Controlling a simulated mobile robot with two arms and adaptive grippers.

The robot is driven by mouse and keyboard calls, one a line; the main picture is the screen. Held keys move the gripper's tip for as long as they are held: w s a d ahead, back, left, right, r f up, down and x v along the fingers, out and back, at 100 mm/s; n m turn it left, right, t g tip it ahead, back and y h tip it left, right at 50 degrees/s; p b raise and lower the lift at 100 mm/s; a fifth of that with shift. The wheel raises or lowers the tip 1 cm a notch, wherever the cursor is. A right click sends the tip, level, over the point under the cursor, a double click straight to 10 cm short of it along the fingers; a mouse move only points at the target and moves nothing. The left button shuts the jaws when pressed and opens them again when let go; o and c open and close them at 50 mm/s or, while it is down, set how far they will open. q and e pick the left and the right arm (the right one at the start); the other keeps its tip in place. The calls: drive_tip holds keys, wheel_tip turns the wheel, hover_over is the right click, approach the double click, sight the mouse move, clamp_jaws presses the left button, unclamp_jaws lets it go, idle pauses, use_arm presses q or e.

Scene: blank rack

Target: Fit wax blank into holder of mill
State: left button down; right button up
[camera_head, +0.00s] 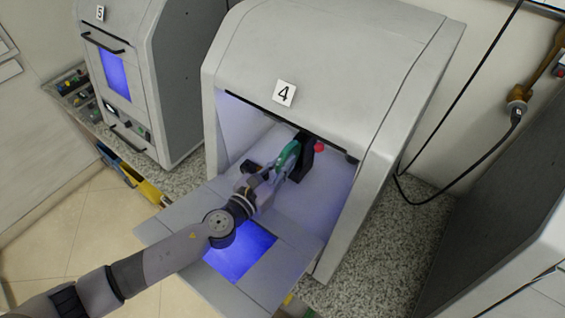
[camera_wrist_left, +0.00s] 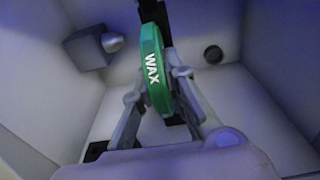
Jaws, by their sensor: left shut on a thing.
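The green wax blank (camera_head: 288,156) is a disc held inside the open mill numbered 4 (camera_head: 330,60). It shows edge-on with white "WAX" lettering in the left wrist view (camera_wrist_left: 154,68). My left gripper (camera_head: 272,178) is shut on the blank, with its fingers on both sides of the disc in the left wrist view (camera_wrist_left: 160,95). The dark holder (camera_head: 304,160) stands right behind the blank, with a red knob (camera_head: 319,147) at its right. I cannot tell whether the blank touches the holder or is seated in it. My right gripper is not in view.
The mill's front door (camera_head: 265,285) is folded down below my left arm, with a blue-lit window (camera_head: 240,250). A second closed machine numbered 5 (camera_head: 150,75) stands at the left. A black cable (camera_head: 465,115) hangs at the right. The mill's side walls enclose my gripper.

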use_arm(q)
drive_tip(key=shift+w+d, duration=0.1)
drive_tip(key=shift+w, duration=0.05)
drive_tip(key=shift+w+d+f, duration=0.15)
drive_tip(key=shift+w+d, duration=0.1)
drive_tip(key=shift+f+b+x, duration=0.15)
drive_tip(key=shift+b+x, duration=0.15)
drive_tip(key=shift+x, duration=0.4)
drive_tip(key=shift+f+b+x, duration=0.15)
drive_tip(key=shift+b+x, duration=0.1)
drive_tip(key=shift+x, duration=0.45)
drive_tip(key=c, duration=1.5)
unclamp_jaws()
drive_tip(key=shift+c, duration=0.2)
drive_tip(key=shift+s, duration=0.1)
drive_tip(key=v, duration=1.1)
drive_tip(key=shift+s+a, duration=0.3)
